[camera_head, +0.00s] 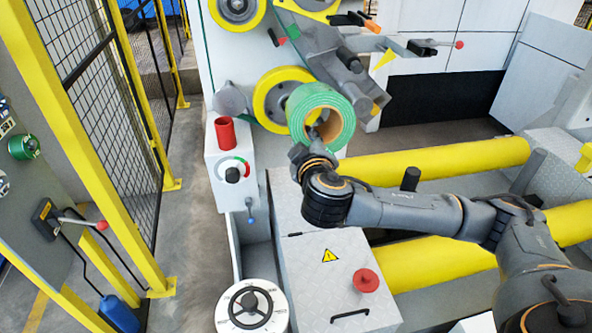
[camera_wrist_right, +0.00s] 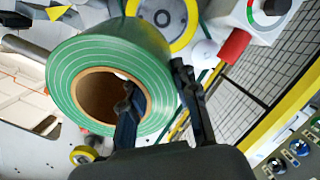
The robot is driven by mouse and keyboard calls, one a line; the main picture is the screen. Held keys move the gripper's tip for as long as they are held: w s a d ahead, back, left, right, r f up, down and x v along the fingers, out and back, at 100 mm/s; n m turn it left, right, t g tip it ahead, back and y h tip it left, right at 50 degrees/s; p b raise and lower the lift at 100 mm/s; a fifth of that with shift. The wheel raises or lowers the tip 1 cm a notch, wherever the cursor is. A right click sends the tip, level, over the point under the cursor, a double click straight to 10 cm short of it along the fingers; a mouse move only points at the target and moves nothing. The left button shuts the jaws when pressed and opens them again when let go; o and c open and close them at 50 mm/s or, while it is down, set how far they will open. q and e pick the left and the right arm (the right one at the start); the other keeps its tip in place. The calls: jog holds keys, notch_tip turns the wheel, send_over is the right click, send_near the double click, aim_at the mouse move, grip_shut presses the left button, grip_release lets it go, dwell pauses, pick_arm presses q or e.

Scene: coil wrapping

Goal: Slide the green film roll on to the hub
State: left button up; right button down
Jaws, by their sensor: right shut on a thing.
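The green film roll (camera_head: 313,95) has a brown cardboard core and is held up in front of the machine. My right gripper (camera_head: 314,138) is shut on its wall, one finger inside the core and the other outside, as the right wrist view shows (camera_wrist_right: 157,98). A yellow-rimmed wheel (camera_head: 262,103) with a grey centre, likely carrying the hub, is just behind and left of the roll. The roll overlaps its right side in the head view; the hub itself is not clearly visible. The wheel also shows beyond the roll in the right wrist view (camera_wrist_right: 186,30). My left gripper is out of view.
A red cylinder (camera_head: 225,133) stands on a control box left of the roll. Grey machine arms (camera_head: 345,62) with levers are above right. Long yellow rollers (camera_head: 440,160) lie below right. A white cabinet with a red button (camera_head: 366,280) is below my right arm.

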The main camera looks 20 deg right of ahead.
pick_arm(q)
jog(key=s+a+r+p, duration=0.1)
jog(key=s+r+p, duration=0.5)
jog(key=p, duration=0.2)
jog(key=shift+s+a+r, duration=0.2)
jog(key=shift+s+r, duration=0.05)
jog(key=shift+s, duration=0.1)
pick_arm(e)
jog(key=s+d+r+t, duration=0.1)
jog(key=d+r, duration=0.1)
jog(key=r, duration=0.9)
jog(key=d+r+t, duration=0.1)
jog(key=d+r, duration=0.2)
jog(key=r, duration=0.9)
jog(key=shift+s+d+n+t, duration=0.2)
jog(key=shift+s+n+t, duration=0.1)
jog(key=shift+s+n, duration=0.1)
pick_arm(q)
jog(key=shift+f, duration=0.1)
pick_arm(e)
jog(key=shift+w, duration=0.1)
pick_arm(q)
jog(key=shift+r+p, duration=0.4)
jog(key=shift+p, duration=0.1)
pick_arm(e)
jog(key=shift+x, duration=2.85)
jog(key=shift+f, duration=0.1)
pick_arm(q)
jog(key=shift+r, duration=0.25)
